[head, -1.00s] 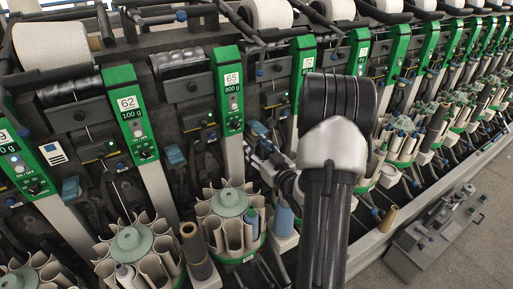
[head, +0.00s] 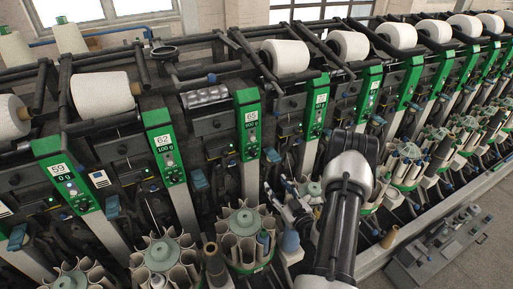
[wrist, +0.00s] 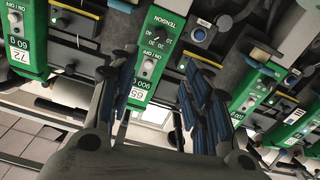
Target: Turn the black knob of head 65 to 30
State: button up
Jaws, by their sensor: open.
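The green panel of head 65 (head: 248,123) stands left of my arm in the head view. In the wrist view this panel (wrist: 138,94) appears upside down, with its 65 label, 900 g display and ON/OFF switch. Its black knob (wrist: 166,35) is at the TENSION scale, past my fingers; its exact pointer setting is too small to read. In the head view the knob (head: 253,151) is a small dark spot low on the panel. My gripper (wrist: 158,75) is open and empty, its fingers apart on both sides of the panel in the picture. In the head view my gripper (head: 288,192) is below and right of the panel, apart from it.
The panel of head 62 (head: 164,146) is to the left, another green panel (head: 317,107) to the right. A blue round button (wrist: 199,34) sits beside the knob in the wrist view.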

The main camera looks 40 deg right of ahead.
aim_at(254, 155)
jog(key=b+x, duration=0.1)
jog(key=x, duration=1.6)
jog(key=shift+w+d+f, duration=0.1)
jog(key=shift+f, duration=0.05)
